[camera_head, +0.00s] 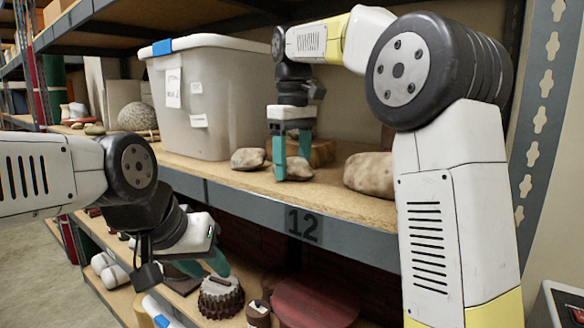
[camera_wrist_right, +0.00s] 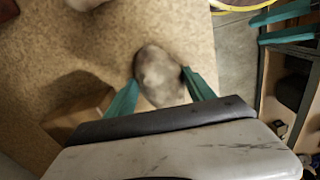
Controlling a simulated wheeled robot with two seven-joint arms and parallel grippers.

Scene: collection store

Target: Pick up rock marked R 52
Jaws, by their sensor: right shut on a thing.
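My right gripper (camera_head: 292,172) points straight down over the upper shelf, its teal fingers on either side of a small grey-brown rock (camera_head: 298,168). The right wrist view shows this mottled rock (camera_wrist_right: 158,76) between the fingertips (camera_wrist_right: 160,88), touched on both sides. I cannot tell whether it is clear of the board. No marking is readable, so R 52 is not confirmed. A similar small rock (camera_head: 248,159) lies to its left, and a larger tan rock (camera_head: 368,173) to its right. My left gripper (camera_head: 205,268) is empty, fingers apart, low by the lower shelf.
A large lidded grey bin (camera_head: 215,125) stands to the left on the upper shelf (camera_head: 225,178). A brown block (camera_head: 322,151) sits behind the held rock. A ridged dark object (camera_head: 220,298) and a reddish rounded piece (camera_head: 315,303) lie on the lower shelf.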

